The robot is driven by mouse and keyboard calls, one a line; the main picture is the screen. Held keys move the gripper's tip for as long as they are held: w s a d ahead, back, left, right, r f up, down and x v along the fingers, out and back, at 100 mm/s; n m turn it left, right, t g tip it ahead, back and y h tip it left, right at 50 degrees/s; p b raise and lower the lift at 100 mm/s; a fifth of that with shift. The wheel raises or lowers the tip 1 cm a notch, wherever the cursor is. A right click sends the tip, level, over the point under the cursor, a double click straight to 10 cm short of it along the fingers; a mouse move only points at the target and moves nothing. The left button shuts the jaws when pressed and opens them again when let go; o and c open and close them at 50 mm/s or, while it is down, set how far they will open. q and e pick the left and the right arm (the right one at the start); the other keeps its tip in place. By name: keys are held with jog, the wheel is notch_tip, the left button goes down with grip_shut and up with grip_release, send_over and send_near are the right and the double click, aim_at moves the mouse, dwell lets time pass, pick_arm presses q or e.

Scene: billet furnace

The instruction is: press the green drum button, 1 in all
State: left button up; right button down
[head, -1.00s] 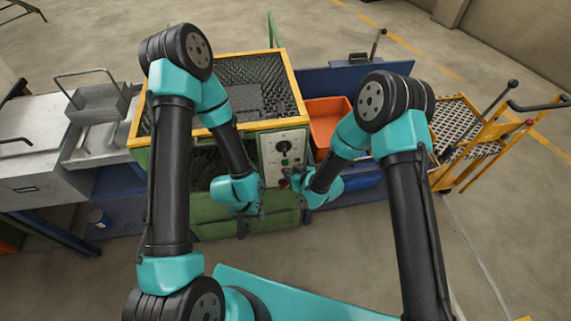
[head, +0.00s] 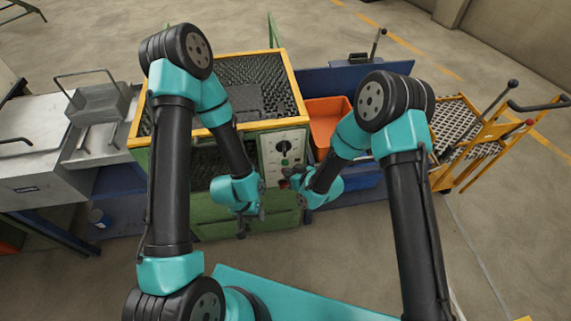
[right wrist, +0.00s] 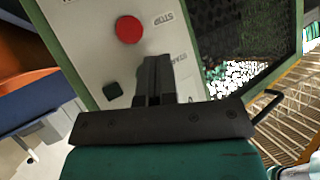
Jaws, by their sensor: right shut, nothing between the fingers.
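The pale control panel (head: 273,147) is on the front of the green machine. In the head view it carries a black knob (head: 284,147) and a small green button (head: 285,162) below it. A red button (right wrist: 129,30) and a dark square button (right wrist: 112,90) show beside the fingers. Whether the fingertips touch the panel cannot be told. My left gripper (head: 251,222) hangs lower, before the green machine front.
The yellow-edged bin (head: 290,76) of the machine stands behind the arms. An orange tray (head: 327,122) is right of the panel. A yellow cart (head: 470,140) stands further right, and grey metal equipment (head: 40,150) at the left. Floor is clear in front.

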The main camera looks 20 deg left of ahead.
jog(key=shift+w, duration=0.1)
dwell(0.3)
jog(key=shift+w+a, duration=0.2)
jog(key=shift+w, duration=0.1)
